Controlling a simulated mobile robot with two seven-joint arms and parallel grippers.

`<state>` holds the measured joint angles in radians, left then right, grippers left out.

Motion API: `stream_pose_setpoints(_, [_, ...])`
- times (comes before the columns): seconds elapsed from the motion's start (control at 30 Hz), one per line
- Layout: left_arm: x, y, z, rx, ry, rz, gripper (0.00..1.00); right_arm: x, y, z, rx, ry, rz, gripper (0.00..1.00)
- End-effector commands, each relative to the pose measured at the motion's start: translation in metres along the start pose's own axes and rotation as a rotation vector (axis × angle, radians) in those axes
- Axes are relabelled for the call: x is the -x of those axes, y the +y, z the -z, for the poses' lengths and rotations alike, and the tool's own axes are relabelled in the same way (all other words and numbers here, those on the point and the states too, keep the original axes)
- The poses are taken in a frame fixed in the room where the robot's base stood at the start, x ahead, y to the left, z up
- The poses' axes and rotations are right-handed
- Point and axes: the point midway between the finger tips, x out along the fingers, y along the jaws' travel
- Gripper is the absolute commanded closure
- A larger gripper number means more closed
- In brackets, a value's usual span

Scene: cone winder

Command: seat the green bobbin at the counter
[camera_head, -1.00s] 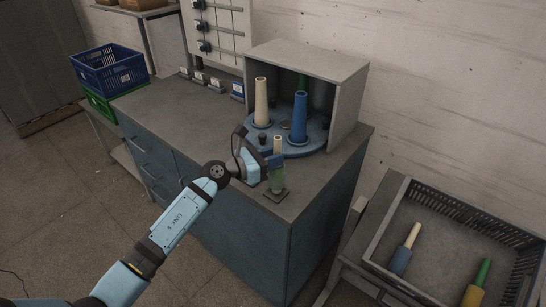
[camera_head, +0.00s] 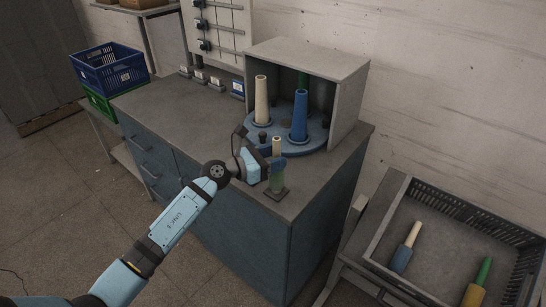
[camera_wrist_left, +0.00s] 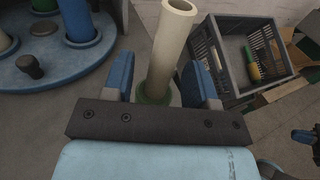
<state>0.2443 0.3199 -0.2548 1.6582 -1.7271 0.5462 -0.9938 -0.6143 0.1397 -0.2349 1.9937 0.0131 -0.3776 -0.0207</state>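The green bobbin (camera_head: 277,184), a cream tube with a green lower part, stands upright on a small dark base (camera_head: 281,195) at the counter's front corner. In the left wrist view its cream tube (camera_wrist_left: 166,50) rises between my fingers, with green (camera_wrist_left: 155,97) low down. My left gripper (camera_head: 277,163) is around the bobbin above its green lower part. Its two blue fingers (camera_wrist_left: 160,82) look apart, with a gap beside the tube; their inner faces are partly hidden. A dark and blue part at the right edge of the left wrist view may be my right gripper (camera_wrist_left: 305,138).
Behind is a blue round plate (camera_head: 312,146) with a cream cone (camera_head: 261,100) and a blue cone (camera_head: 299,116), under a grey hood (camera_head: 346,98). A grey crate (camera_head: 380,232) at right holds bobbins. The counter (camera_head: 185,115) to the left is mostly clear.

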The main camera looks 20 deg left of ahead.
Motion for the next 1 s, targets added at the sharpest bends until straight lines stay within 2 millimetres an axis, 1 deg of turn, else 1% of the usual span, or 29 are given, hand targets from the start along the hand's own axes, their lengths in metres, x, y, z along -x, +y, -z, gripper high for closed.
stream_pose_setpoints(0.27, [0.0,0.0,0.0,0.0,0.0,0.0,0.48,0.0,0.0,-0.001,-0.004,-0.004,0.001,1.0])
stream_pose_setpoints(0.37, [0.009,0.0,0.002,-0.001,0.002,-0.001,0.48,0.0,-0.001,0.001,-0.011,-0.007,0.002,1.0])
stream_pose_setpoints(0.47, [0.028,0.0,0.003,-0.002,0.003,0.0,0.48,-0.001,-0.001,0.002,-0.012,-0.002,0.002,1.0])
stream_pose_setpoints(0.7, [0.084,0.0,0.003,-0.002,0.004,0.0,0.48,-0.006,-0.001,-0.006,-0.02,-0.012,0.002,1.0])
stream_pose_setpoints(0.8, [0.105,0.0,0.003,-0.001,0.003,0.0,0.48,-0.007,-0.001,-0.009,-0.024,-0.019,0.003,1.0])
stream_pose_setpoints(0.9, [0.12,0.0,0.003,-0.001,0.003,0.0,0.48,-0.009,-0.001,-0.01,-0.026,-0.019,0.003,1.0])
stream_pose_setpoints(1.0, [0.131,0.0,0.002,0.0,0.001,-0.001,0.48,-0.01,-0.001,-0.009,-0.029,-0.017,0.003,1.0])
